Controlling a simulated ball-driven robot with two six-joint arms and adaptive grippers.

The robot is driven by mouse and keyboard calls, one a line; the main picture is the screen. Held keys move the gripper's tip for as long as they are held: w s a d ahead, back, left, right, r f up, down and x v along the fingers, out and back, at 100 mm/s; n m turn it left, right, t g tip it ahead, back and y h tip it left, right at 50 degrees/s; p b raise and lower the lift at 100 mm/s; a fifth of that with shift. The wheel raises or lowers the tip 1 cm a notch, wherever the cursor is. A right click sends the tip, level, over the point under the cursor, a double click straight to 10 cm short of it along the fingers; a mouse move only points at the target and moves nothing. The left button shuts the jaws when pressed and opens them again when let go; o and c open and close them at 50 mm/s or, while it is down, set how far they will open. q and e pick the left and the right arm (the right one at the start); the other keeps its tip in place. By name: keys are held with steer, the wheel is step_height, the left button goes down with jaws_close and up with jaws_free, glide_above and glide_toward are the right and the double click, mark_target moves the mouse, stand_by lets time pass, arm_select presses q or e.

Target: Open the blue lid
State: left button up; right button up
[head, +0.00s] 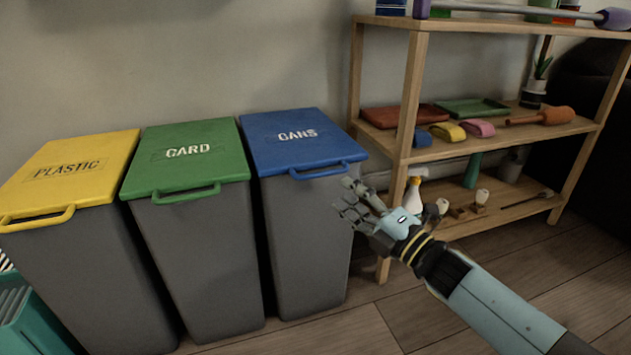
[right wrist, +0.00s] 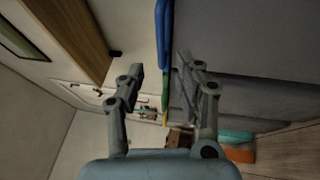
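The blue lid (head: 295,138), marked CANS, lies shut on a grey bin (head: 305,235). Its blue handle (head: 318,174) sticks out at the front edge. My right gripper (head: 347,195) is open and empty, just in front of the bin's right front, slightly below and to the right of the handle. In the right wrist view, the blue lid's edge (right wrist: 163,35) shows edge-on beyond the space between the open fingers (right wrist: 162,90). I cannot tell whether any finger touches the handle. My left gripper is in neither view.
A green CARD lid (head: 190,155) and a yellow PLASTIC lid (head: 70,172) top the bins to the left. A wooden shelf (head: 405,100) with several items stands close on the right, behind my right arm. Bare floor (head: 350,330) lies in front.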

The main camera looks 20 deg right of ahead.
mark_target(323, 176)
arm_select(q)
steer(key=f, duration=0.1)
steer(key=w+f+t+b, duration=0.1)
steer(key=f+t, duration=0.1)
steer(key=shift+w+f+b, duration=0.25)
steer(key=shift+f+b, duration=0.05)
arm_select(e)
steer(key=x, duration=0.8)
steer(key=shift+w+a+f, duration=0.1)
steer(key=shift+w, duration=0.05)
steer(key=shift+c, duration=0.4)
jaws_close()
